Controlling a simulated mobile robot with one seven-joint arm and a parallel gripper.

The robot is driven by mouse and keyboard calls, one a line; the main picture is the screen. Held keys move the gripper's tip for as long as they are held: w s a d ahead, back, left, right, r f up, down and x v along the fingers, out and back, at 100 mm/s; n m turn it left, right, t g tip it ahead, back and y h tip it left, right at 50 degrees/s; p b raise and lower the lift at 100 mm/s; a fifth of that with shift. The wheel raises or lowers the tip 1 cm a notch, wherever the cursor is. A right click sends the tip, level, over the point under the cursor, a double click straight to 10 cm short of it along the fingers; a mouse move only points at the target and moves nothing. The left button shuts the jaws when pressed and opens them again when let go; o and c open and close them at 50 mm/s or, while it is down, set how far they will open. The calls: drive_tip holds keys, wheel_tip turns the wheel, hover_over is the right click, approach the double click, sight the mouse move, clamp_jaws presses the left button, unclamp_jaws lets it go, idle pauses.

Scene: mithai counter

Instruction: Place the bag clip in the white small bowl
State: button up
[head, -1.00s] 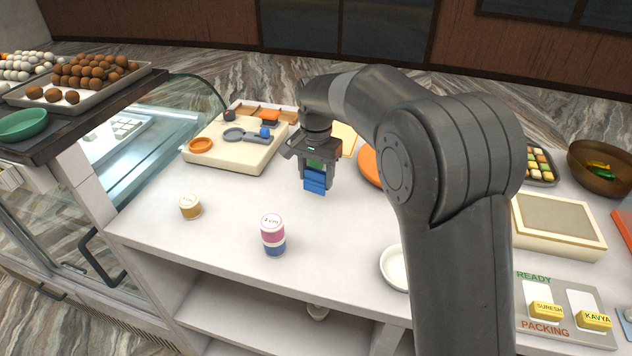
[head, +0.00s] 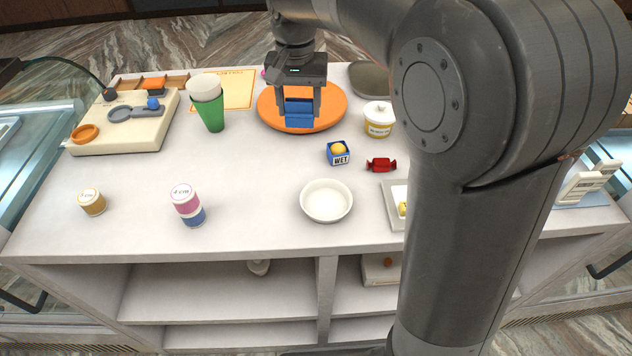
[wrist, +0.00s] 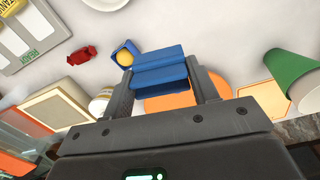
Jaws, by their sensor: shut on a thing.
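The blue bag clip (head: 299,118) is held between the fingers of my gripper (head: 300,105), over the front part of the orange round board in the head view. In the wrist view the clip (wrist: 160,70) spans the two fingers of my gripper (wrist: 162,85). The white small bowl (head: 326,215) stands on the counter, nearer the front edge than my gripper and slightly to its right. It looks empty. A white rim (wrist: 105,4) at the top of the wrist view appears to be this bowl.
Between clip and bowl stand a blue box marked WET (head: 340,157) and a red wrapped sweet (head: 381,165). A lidded tub (head: 379,125) is right of the orange board (head: 335,103); a green cup (head: 210,115) is left. Stacked tubs (head: 188,210) stand left of the bowl.

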drive_tip(key=s+d+f+n, duration=0.1)
drive_tip(key=s+d+n, duration=0.1)
drive_tip(key=s+d, duration=1.35)
hover_over(326, 204)
wheel_tip(326, 204, down, 7)
drive_tip(key=shift+f, duration=1.9)
drive_tip(key=shift+f, duration=0.1)
drive_tip(key=o, duration=1)
wheel_tip(326, 204, up, 11)
drive_tip(key=s+d+t, duration=0.2)
drive_tip(key=s+d, duration=0.1)
drive_tip(key=s+d+t, duration=0.1)
drive_tip(key=s+d, duration=0.2)
drive_tip(key=s, duration=0.1)
drive_tip(key=s+d+t, duration=0.2)
drive_tip(key=s+d, duration=0.2)
drive_tip(key=shift+t, duration=0.3)
